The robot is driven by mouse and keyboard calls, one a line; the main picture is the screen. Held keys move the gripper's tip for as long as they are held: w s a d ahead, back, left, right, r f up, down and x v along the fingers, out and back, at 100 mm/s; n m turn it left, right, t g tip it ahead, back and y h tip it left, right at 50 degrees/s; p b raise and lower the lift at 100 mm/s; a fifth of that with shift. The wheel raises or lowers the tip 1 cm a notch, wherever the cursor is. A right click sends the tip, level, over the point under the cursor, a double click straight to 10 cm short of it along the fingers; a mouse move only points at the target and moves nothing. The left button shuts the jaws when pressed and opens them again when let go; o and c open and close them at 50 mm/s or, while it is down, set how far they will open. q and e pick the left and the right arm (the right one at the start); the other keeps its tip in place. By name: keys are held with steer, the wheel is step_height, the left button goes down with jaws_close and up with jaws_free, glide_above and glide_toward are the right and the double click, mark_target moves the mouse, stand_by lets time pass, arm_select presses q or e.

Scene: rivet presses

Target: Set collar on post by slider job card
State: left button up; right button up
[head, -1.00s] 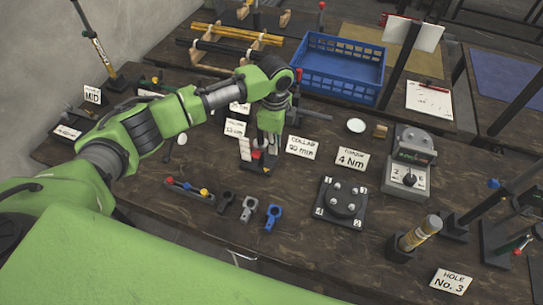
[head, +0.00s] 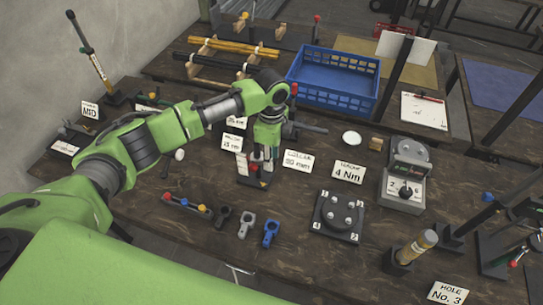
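My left gripper (head: 262,163) points down over a small dark stand with a post (head: 252,181) at the table's middle. The fingers overlap the post and a red-and-white part there; I cannot tell whether they are open or touching it. Three collars lie in a row in front: black (head: 222,215), grey (head: 246,223) and blue (head: 271,232). Cards read "COLLAR 20 mm" (head: 297,161), whose first digit is unclear, "TORQUE 4 Nm" (head: 349,172), "HOLE No. 3" (head: 447,293) and "MID" (head: 90,110). My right gripper is not in view.
A blue crate (head: 335,82) is at the back. A bar with coloured knobs (head: 186,204) lies left of the collars. Upright posts crowd the right side.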

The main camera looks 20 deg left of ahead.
arm_select(q)
step_height(320, 180, up, 12)
stand_by(0.5)
steer(key=shift+f, duration=0.1)
